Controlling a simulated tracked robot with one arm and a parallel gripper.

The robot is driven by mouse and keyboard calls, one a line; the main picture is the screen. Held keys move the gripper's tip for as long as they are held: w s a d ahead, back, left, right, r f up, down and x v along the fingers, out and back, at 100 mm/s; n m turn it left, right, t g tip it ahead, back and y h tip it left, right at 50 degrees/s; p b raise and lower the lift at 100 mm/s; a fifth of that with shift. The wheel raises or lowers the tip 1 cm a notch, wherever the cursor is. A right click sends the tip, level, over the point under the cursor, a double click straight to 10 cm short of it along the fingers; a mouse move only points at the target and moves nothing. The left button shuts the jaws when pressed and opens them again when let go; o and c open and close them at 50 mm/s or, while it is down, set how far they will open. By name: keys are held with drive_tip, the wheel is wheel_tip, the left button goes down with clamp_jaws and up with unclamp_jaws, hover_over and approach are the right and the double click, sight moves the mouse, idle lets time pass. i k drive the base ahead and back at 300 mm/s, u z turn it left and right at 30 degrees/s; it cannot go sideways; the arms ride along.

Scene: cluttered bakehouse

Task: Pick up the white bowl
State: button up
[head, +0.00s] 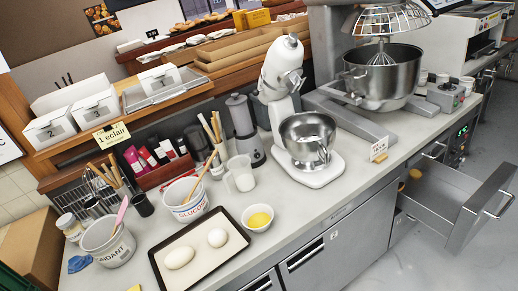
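A small white bowl (258,223) with yellow contents stands upright on the grey counter. It is just right of a dark-rimmed tray (200,263) that holds two pale rounded pieces, which look like dough. A white stand mixer (318,171) with a metal bowl stands to its upper right. My gripper does not show in this view, so I cannot see its fingers or whether anything is in them.
Left of the bowl stand a glucose tub (188,212), a fondant tub (108,250) and a clear jug (241,179). A large mixer bowl (388,82) is at the back right. An open drawer (440,190) juts out at right. Counter right of the bowl is clear.

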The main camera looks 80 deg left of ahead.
sight(257, 218)
drive_tip(key=u, duration=0.25)
drive_tip(key=k, duration=0.45)
drive_tip(key=u, duration=1.7)
drive_tip(key=i, duration=0.5)
drive_tip(key=u, duration=0.05)
